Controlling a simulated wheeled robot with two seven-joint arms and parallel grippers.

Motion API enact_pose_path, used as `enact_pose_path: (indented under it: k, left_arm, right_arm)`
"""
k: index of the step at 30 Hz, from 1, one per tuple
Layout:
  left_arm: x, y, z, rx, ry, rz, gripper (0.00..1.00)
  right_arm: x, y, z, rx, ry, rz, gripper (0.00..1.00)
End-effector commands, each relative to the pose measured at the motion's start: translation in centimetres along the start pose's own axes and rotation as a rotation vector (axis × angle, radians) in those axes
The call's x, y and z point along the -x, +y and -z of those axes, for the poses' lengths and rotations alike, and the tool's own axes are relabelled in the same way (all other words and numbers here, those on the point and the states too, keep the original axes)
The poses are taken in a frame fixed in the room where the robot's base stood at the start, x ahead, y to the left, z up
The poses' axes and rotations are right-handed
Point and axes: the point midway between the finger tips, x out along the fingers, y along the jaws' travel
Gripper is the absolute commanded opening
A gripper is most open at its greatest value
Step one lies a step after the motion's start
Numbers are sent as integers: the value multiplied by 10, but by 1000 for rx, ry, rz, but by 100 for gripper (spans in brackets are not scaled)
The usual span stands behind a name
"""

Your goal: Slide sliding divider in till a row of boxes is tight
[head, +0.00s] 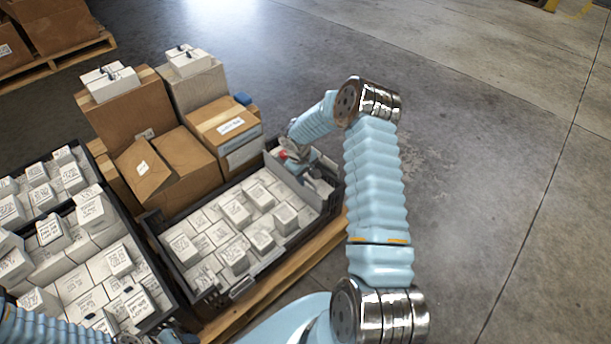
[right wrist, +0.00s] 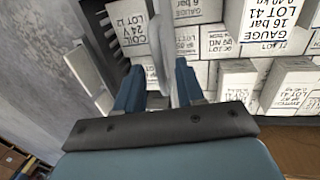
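The sliding divider (right wrist: 163,42) shows in the right wrist view as a thin grey upright plate between my right gripper's blue fingers (right wrist: 160,88). The fingers stand apart, with a gap beside the plate; the plate lies nearer the right finger. In the head view my right gripper (head: 300,168) is low at the right end of the black crate (head: 222,292), partly hidden by its own wrist. White labelled boxes (head: 236,212) stand in rows in that crate. One labelled box (right wrist: 128,28) is on the left side of the plate. My left arm enters at bottom left; its gripper is not clearly seen.
Another black crate (head: 163,318) full of white boxes is at the left. Brown cartons (head: 188,160) stand behind the crate, some topped with white boxes. The wooden pallet (head: 262,297) edge runs in front. The concrete floor at right is clear.

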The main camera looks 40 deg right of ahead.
Motion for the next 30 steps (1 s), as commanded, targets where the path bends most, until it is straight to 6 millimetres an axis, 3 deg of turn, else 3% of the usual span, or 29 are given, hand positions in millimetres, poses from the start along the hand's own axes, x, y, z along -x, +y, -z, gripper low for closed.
enact_pose_path:
  k: [9,17,30]
  left_arm:
    - [0,0,0,0,0,0,43]
    - [0,0,0,0,0,0,43]
    - [-2,-1,0,0,0,0,43]
  right_arm:
    - [-3,0,0,0,0,1,38]
    - [-3,0,0,0,0,1,0]
    - [-4,0,0,0,0,0,0]
